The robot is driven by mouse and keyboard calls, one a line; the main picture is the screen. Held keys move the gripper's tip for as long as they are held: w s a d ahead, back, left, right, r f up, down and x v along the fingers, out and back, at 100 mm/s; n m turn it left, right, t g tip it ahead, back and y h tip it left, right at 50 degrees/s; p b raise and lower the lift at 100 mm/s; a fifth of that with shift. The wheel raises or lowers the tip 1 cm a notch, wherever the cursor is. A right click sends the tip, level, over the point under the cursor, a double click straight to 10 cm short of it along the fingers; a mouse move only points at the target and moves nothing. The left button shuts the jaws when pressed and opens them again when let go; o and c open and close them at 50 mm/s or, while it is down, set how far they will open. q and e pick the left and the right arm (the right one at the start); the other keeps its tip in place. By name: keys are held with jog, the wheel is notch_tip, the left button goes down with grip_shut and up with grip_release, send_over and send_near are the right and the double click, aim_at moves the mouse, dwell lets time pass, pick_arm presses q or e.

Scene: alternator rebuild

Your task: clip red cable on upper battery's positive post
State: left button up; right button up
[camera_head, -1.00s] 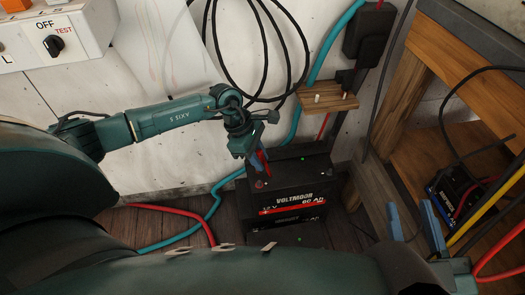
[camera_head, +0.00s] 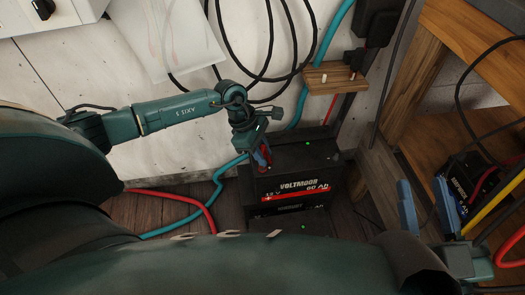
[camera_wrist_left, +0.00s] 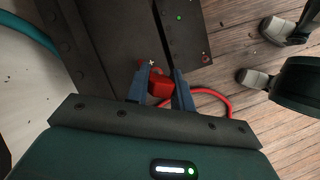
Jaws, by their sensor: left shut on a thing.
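The upper battery (camera_head: 290,187), black with a VOLTMOOR label and red stripe, sits on a similar lower battery (camera_head: 289,209). My left gripper (camera_head: 262,160) is at the upper battery's left top edge, shut on the red cable's clip (camera_wrist_left: 160,86). My right gripper (camera_head: 422,184) is open and empty at the right.
The red cable (camera_head: 170,195) and a teal cable (camera_head: 200,221) run along the floor at left. A wooden bracket (camera_head: 335,77) and a post stand behind the batteries. A wooden bench (camera_head: 450,60) with another battery (camera_head: 462,178) below it is at right.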

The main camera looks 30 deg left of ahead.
pick_arm(q)
jog(key=shift+f+b, duration=0.4)
jog(key=shift+f, duration=0.3)
pick_arm(e)
jog(key=shift+f, duration=0.6)
pick_arm(q)
jog(key=o, duration=0.8)
pick_arm(e)
jog(key=shift+f, duration=0.15)
pick_arm(q)
jog(key=shift+r, duration=0.1)
notch_tip(320, 180, up, 4)
jog(key=p, duration=0.3)
jog(key=shift+r, duration=0.1)
notch_tip(320, 180, up, 4)
jog(key=p, duration=0.3)
jog(key=shift+f, duration=0.2)
jog(key=shift+r+p, duration=0.3)
jog(key=shift+r, duration=0.05)
jog(key=shift+f, duration=0.1)
pick_arm(e)
jog(key=shift+s+d+r+g+h, duration=0.1)
jog(key=shift+d+r+g+h, duration=0.05)
jog(key=shift+r+h, duration=0.25)
jog(key=shift+s+d+r+g+h, duration=0.15)
jog(key=shift+r+h, duration=0.15)
jog(key=shift+r, duration=0.15)
